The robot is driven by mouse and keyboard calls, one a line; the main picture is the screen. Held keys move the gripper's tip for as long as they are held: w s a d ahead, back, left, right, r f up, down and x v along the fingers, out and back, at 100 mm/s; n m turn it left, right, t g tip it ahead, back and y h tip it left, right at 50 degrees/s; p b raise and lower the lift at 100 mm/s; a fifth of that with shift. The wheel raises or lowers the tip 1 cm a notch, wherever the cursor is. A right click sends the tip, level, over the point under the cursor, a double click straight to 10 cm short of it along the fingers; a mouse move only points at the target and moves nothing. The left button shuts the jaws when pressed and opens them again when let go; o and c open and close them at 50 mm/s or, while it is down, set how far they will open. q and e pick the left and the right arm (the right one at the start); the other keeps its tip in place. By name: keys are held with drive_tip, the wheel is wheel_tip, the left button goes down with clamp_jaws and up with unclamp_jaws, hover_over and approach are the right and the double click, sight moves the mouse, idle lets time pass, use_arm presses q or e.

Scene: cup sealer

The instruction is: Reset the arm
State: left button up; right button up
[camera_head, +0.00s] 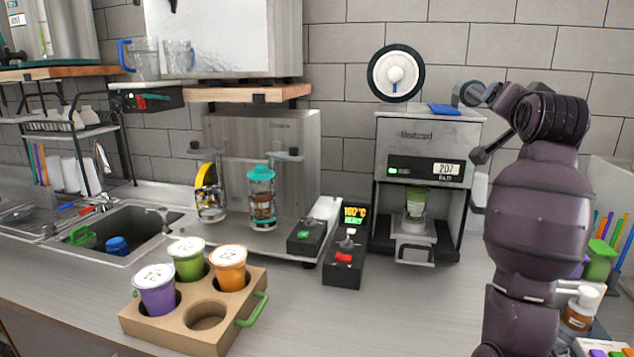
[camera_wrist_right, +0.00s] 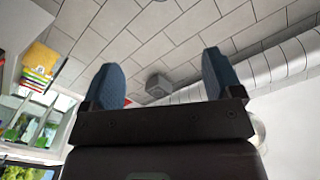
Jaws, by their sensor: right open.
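My right arm rises at the right of the head view, with its elbow bent and its wrist near the top of the cup sealer (camera_head: 420,150). The right gripper (camera_wrist_right: 165,82) shows in the right wrist view with its two blue fingers apart and nothing between them. It points up at the ceiling. In the head view the gripper is small and partly hidden by the arm. The left gripper is not in view.
A cardboard carrier (camera_head: 178,342) on the front counter holds purple (camera_head: 157,295), green (camera_head: 187,265) and orange (camera_head: 230,273) lidded cups; one hole is empty. A control box (camera_head: 344,268), a dispenser and a sink (camera_head: 125,235) stand behind. The front middle counter is clear.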

drive_tip(key=s+f+n+g, duration=0.2)
drive_tip(key=s+f, duration=0.3)
drive_tip(key=f, duration=0.6)
drive_tip(key=s+a+f+n+g+y, duration=0.15)
drive_tip(key=s+f, duration=0.25)
drive_tip(key=f, duration=0.8)
drive_tip(key=s+f+n+g, duration=0.25)
drive_tip(key=s+f, duration=0.25)
drive_tip(key=f, duration=0.6)
drive_tip(key=s+f+g, duration=0.1)
drive_tip(key=s+f, duration=0.2)
drive_tip(key=s+a+f+g, duration=0.1)
drive_tip(key=s+f, duration=0.3)
drive_tip(key=s+a+f+n+g+y, duration=0.1)
drive_tip(key=s+f, duration=0.2)
drive_tip(key=s, duration=0.1)
drive_tip(key=shift+s+f+g, duration=0.2)
drive_tip(key=shift+s+g, duration=0.05)
drive_tip(key=shift+g, duration=0.05)
drive_tip(key=s+a+f+n+g+y, duration=0.1)
drive_tip(key=s+a+f+g, duration=0.15)
drive_tip(key=s, duration=0.55)
drive_tip(key=s+a+f+n+g, duration=0.15)
drive_tip(key=s+f, duration=0.25)
drive_tip(key=s, duration=0.5)
drive_tip(key=w+f+t, duration=0.7)
drive_tip(key=f, duration=0.4)
drive_tip(key=shift+t+y, duration=0.4)
drive_tip(key=shift+y, duration=0.05)
